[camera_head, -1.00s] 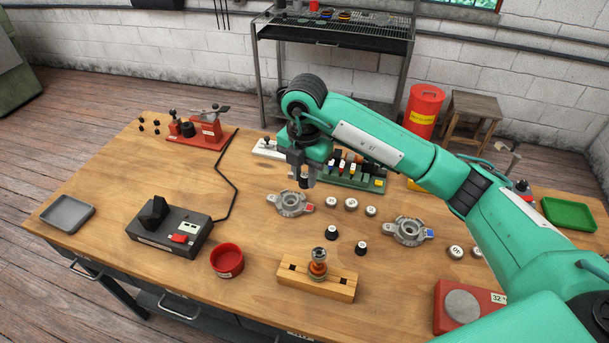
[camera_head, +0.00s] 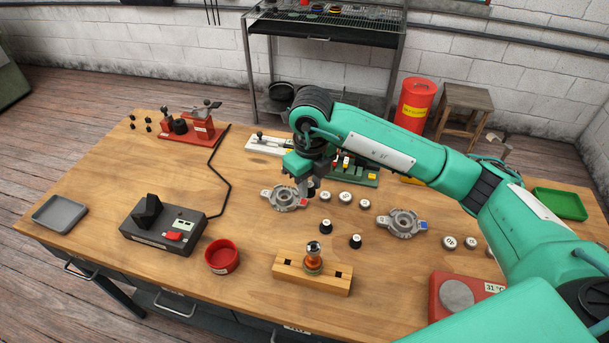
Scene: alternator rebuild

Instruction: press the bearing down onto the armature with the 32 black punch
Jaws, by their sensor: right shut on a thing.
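The armature (camera_head: 313,266), with copper-orange windings, stands upright in a wooden block (camera_head: 289,278) at the front middle of the bench. A shiny round piece, seemingly the bearing (camera_head: 313,247), shows at its top; how far down it sits I cannot tell. My right gripper (camera_head: 309,188) is behind the armature, at the right edge of a grey housing (camera_head: 284,198). It is shut on a small dark punch-like piece, mostly hidden by the fingers. My left gripper is out of view.
Several white-topped punches (camera_head: 346,197) stand behind the black ones. A second housing (camera_head: 402,222) lies to their right. A red bowl (camera_head: 222,258) and a black device (camera_head: 162,229) are left of the block. A red hot plate (camera_head: 437,298) reads 31 °C.

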